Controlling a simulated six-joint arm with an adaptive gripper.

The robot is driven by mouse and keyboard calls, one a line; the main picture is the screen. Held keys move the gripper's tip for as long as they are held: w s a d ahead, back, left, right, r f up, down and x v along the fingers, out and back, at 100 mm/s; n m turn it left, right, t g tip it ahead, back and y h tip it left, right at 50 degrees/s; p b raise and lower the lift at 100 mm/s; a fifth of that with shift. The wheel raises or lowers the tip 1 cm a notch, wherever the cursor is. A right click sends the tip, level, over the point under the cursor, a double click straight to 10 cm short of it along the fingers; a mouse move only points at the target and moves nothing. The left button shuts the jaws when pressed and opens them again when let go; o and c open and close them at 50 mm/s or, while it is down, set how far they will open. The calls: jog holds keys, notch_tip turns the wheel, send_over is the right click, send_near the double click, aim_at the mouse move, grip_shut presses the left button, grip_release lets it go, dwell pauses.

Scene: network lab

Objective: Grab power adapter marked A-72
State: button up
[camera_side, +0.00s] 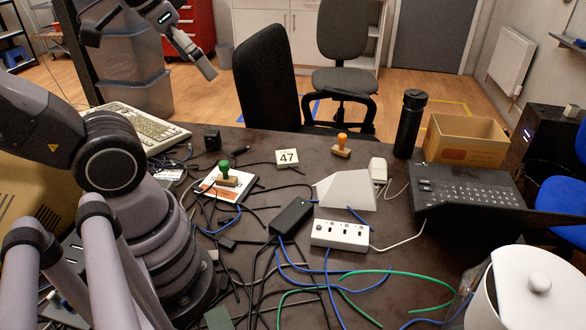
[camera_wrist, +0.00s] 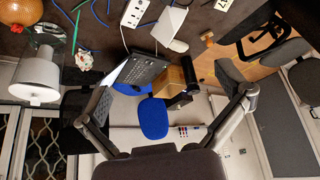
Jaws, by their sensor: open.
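A black power adapter brick (camera_side: 292,216) lies among cables near the middle of the table in the side view. A smaller black block-shaped adapter (camera_side: 212,138) stands farther back, right of the keyboard. No A-72 marking is readable on either. My gripper (camera_side: 205,66) is high at the upper left of the side view, well away from both and only partly shown. In the wrist view my gripper (camera_wrist: 166,98) has its two fingers spread wide with nothing between them.
A white power strip (camera_side: 340,235), a white wedge-shaped object (camera_side: 346,190), a green-handled stamp (camera_side: 226,175) and a card reading 47 (camera_side: 287,158) surround the brick. A black bottle (camera_side: 409,124), cardboard box (camera_side: 465,139) and black keyboard device (camera_side: 470,198) occupy the right. Loose cables cover the front.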

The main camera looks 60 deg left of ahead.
jog(key=w+a+f+m+g+y, duration=0.3)
jog(key=w+a+f+g, duration=0.2)
jog(key=w+a, duration=0.45)
jog(key=w+a+f+m+g+y, duration=0.2)
jog(key=w+a+f+g+y, duration=0.3)
jog(key=w+a, duration=0.4)
jog(key=m+g+y, duration=0.2)
jog(key=m+y, duration=0.2)
jog(key=m, duration=0.3)
send_near(214, 134)
jog(key=x, duration=0.5)
jog(key=shift+f, duration=0.15)
jog(key=shift+x, duration=3.15)
jog(key=c, duration=1.3)
